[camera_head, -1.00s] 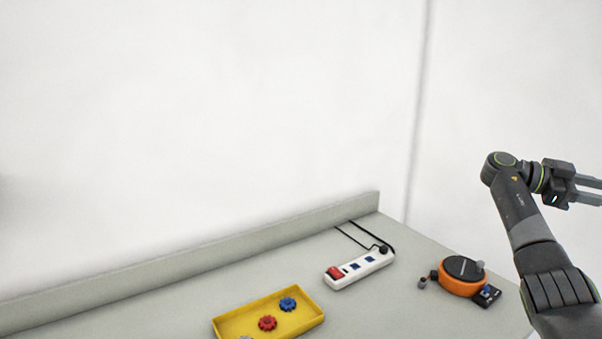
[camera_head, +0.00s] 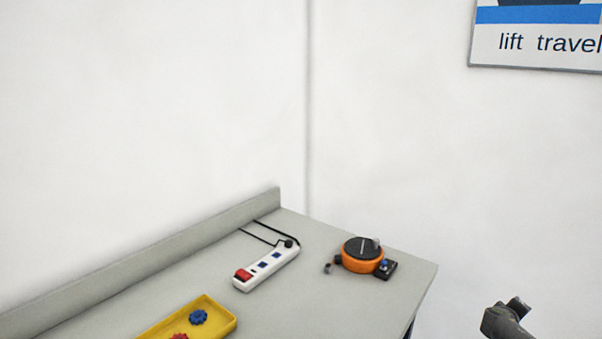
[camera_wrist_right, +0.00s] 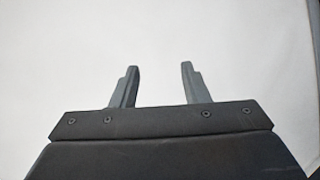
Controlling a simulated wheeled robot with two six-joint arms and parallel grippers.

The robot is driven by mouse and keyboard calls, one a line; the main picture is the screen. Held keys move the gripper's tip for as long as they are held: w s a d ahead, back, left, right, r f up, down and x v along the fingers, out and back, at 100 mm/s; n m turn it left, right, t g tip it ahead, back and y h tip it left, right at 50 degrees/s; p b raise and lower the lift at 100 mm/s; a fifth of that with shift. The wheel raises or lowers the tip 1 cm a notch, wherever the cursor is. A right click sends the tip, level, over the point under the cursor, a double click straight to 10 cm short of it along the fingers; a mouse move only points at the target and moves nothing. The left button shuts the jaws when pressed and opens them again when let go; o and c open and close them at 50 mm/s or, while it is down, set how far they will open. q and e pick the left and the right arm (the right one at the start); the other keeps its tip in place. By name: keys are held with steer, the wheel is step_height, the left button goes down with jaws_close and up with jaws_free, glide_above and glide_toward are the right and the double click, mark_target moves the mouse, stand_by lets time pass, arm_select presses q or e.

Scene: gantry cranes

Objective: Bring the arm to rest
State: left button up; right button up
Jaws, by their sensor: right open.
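My right gripper (camera_wrist_right: 159,84) shows in the right wrist view with its two fingers apart and nothing between them. Behind the fingers there is only a plain pale surface. In the head view, a small part of my right arm (camera_head: 506,322) shows at the bottom right, beyond the table's right edge; its gripper cannot be made out there. My left gripper is in neither view.
A grey table (camera_head: 330,310) with a raised back edge holds a yellow tray (camera_head: 226,327) with coloured knobs, a white power strip (camera_head: 266,268) with a black cable, and an orange round device (camera_head: 362,257). A sign (camera_head: 540,40) hangs on the wall.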

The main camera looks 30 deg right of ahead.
steer(key=s+a+f+n+t+y, duration=0.1)
steer(key=s+f+n+y, duration=0.15)
steer(key=s+f, duration=0.45)
steer(key=s+a+f+n+t+y, duration=0.1)
steer(key=s+f+n, duration=0.2)
steer(key=s, duration=0.9)
steer(key=s+a+f+m+g+y, duration=0.1)
steer(key=s+a+f+y, duration=0.1)
steer(key=a+f, duration=1)
steer(key=s+a+f+m+y, duration=0.1)
steer(key=s+a+f+y, duration=0.1)
steer(key=a+f, duration=0.9)
steer(key=a+f+m+y, duration=0.1)
steer(key=a+f+y, duration=0.1)
steer(key=a, duration=1.4)
steer(key=a+f+y, duration=0.2)
steer(key=a+f, duration=0.3)
steer(key=a, duration=1.2)
steer(key=shift+m+y, duration=0.35)
steer(key=shift+w+d+f, duration=0.1)
